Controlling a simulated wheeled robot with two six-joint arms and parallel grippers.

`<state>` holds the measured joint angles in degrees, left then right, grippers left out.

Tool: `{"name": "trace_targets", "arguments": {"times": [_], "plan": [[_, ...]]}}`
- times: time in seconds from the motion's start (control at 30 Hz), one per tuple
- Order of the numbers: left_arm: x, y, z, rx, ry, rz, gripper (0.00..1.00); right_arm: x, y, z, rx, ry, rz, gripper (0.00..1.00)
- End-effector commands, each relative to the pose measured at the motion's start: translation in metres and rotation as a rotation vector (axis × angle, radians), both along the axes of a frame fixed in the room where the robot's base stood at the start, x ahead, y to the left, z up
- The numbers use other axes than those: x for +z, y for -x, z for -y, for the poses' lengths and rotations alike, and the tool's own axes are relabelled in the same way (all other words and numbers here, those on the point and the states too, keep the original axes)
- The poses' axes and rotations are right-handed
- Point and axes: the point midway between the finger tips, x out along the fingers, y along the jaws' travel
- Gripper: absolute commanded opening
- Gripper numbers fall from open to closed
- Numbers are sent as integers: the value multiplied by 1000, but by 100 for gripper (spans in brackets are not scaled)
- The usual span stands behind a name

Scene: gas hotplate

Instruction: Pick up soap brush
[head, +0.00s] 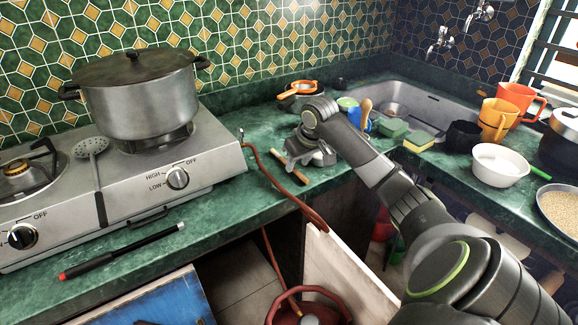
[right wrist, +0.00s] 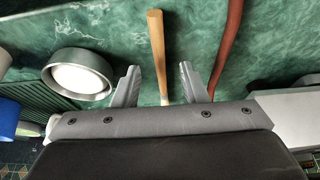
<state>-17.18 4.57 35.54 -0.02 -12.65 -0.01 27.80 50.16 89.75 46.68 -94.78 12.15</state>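A brush with a plain wooden handle (head: 288,168), which I take to be the soap brush, lies on the green counter between the stove and the sink. My right gripper (head: 298,160) is over the counter, right at the brush. In the right wrist view the wooden handle (right wrist: 156,45) runs between the two spread fingers of the right gripper (right wrist: 157,80), with a gap on each side. The brush's lower end is hidden behind the gripper body. My left gripper is not in view.
A red hose (head: 283,190) runs close to the brush; it also shows in the right wrist view (right wrist: 229,40). A round metal container (right wrist: 79,75) stands on the gripper's other side. The stove (head: 205,165) with a pot (head: 140,100) is left, the sink (head: 425,105) right.

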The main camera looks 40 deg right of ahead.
Motion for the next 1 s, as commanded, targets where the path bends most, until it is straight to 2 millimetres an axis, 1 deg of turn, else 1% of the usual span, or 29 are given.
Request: {"name": "trace_targets", "arguments": {"times": [0.03, 0.17, 0.4, 0.43, 0.7, 0.73, 1.0], "plan": [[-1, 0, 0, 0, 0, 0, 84, -8, -3, -1, 0, -3, -2, 39], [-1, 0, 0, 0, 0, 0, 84, -19, -7, 1, 0, 0, 0, 39], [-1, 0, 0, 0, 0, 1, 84, -20, -8, 1, 1, 0, 0, 39], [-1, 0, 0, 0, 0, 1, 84, -20, -8, 1, 1, 1, 0, 38], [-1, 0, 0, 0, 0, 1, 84, -20, -8, 1, 1, 1, 0, 2], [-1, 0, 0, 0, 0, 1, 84, -20, -8, 1, 0, 1, 0, 0], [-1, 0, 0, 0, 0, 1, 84, -19, -8, 1, 1, 1, 1, 0]]}}
